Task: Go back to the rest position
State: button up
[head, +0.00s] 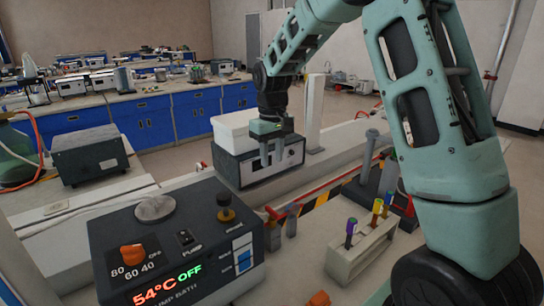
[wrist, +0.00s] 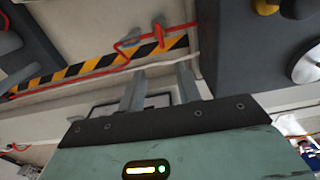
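My gripper (head: 271,158) hangs from my green arm, pointing down, in the middle of the head view. It is in front of a white-topped instrument box (head: 262,160) at the back of the bench. In the wrist view my gripper (wrist: 161,80) shows two grey fingers standing apart, with nothing held between them. I cannot tell from the head view how far the fingertips are from the box.
A pump bath (head: 180,245) reading 54°C stands at the front left. A rack (head: 360,250) with coloured-capped tubes stands at the right, near my arm. Behind it runs a yellow-black strip (head: 325,193) with red tubing. A dark box (head: 90,155) sits at the left.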

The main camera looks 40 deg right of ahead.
dwell(0.4)
jog(key=s+a+r+n, duration=0.1)
jog(key=s+a+n, duration=0.1)
jog(key=s+a, duration=0.6)
jog(key=s+a+n, duration=0.2)
jog(key=s+a, duration=0.3)
jog(key=a, duration=0.7)
jog(key=s+a+f+n, duration=0.1)
jog(key=s+a, duration=0.2)
jog(key=s, duration=0.6)
jog(key=s+a+f+n, duration=0.1)
jog(key=s+a+n, duration=0.1)
jog(key=s, duration=0.7)
jog(key=shift+a+n+y, duration=0.3)
jog(key=shift+a, duration=0.35)
